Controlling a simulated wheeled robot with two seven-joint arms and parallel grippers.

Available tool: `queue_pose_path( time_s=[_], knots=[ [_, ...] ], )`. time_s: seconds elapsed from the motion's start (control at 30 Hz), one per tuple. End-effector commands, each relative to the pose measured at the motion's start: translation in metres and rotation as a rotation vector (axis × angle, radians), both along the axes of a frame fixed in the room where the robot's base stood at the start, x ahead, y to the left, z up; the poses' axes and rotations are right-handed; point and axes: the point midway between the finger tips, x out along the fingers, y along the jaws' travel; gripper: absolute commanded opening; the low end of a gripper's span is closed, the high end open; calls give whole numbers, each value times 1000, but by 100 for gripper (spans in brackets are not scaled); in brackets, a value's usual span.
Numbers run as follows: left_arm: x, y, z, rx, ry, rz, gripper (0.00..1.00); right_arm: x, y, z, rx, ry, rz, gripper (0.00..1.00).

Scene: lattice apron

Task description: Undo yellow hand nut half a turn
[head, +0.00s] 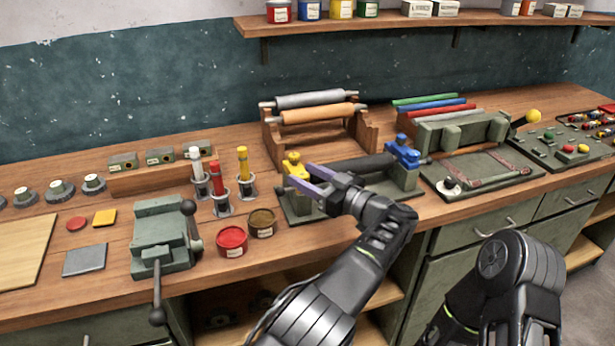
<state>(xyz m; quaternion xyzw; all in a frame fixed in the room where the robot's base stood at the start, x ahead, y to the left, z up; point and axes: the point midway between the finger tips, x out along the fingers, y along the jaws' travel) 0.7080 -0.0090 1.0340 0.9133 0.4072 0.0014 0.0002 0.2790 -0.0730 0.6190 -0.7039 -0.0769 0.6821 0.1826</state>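The yellow hand nut (293,162) stands upright at the left end of the dark roller clamp on the bench. My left gripper (298,173) reaches in from the lower right with its two purple-grey fingers pointing at the nut. The fingers are apart, one on the near left side and one on the right of the nut's lower part. I see no clear grip on it, and the fingers hide part of its base. My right arm shows at the lower right; its gripper is out of view.
A blue hand nut (403,152) stands at the right end of the same dark roller (362,166). A rack with rollers (315,115) is behind. Red (232,240) and brown (262,222) tins and a green vise (160,238) are to the left.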

Motion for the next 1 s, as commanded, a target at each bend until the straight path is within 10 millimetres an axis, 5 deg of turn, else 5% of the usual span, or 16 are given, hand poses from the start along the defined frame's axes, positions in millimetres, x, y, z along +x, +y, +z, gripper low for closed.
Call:
queue_pose_path(
  time_s=[0.37, 1.0],
  knots=[
    [-3, -4, -2, 1, 2, -1, 53, 0, 0, -1, 0, 0, 0, 36],
    [-52, -58, -1, 0, 1, 0, 53, 0, 0, -12, 0, -1, 0, 36]
  ],
)
